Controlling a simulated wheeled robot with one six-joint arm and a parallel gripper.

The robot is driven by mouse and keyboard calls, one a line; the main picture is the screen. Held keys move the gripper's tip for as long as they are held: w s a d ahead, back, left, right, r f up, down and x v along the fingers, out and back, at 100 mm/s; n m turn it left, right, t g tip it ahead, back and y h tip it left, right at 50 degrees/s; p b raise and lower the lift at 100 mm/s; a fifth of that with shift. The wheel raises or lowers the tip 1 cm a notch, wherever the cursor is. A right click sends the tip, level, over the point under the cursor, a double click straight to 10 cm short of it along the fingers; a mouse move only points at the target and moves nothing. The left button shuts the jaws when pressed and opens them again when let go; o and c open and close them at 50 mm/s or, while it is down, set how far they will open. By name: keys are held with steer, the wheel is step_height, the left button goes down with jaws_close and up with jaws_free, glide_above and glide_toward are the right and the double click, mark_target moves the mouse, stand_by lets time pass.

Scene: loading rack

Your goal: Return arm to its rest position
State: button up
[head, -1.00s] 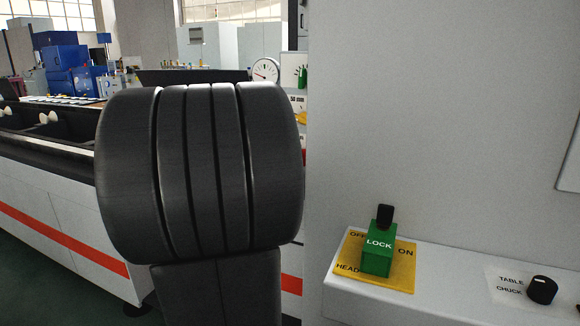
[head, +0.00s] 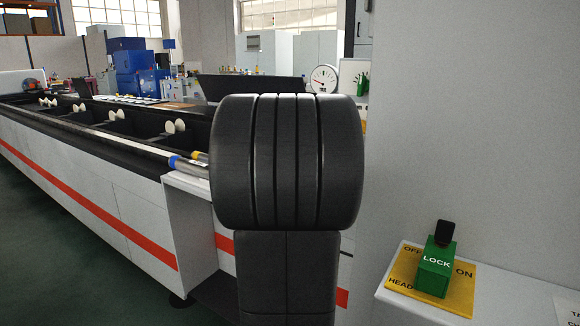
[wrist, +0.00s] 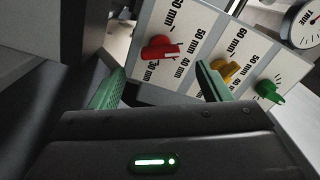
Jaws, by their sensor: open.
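My arm's dark, ribbed link fills the middle of the head view and hides what is behind it. My gripper shows only in the wrist view (wrist: 160,92). Its two green-padded fingers stand apart with nothing between them. Beyond the fingertips is a white panel (wrist: 193,22) marked in mm, with a red knob (wrist: 161,49), a yellow knob (wrist: 226,72) and a green knob (wrist: 269,90). The fingers appear apart from the knobs, though the exact gap cannot be told.
A long white machine bed with an orange stripe (head: 88,217) runs along the left. At right, a grey wall (head: 470,130) rises above a ledge with a green LOCK switch (head: 436,267). A round dial (head: 323,79) stands behind my arm. Dark floor (head: 60,285) is open at lower left.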

steer(key=x, duration=0.7)
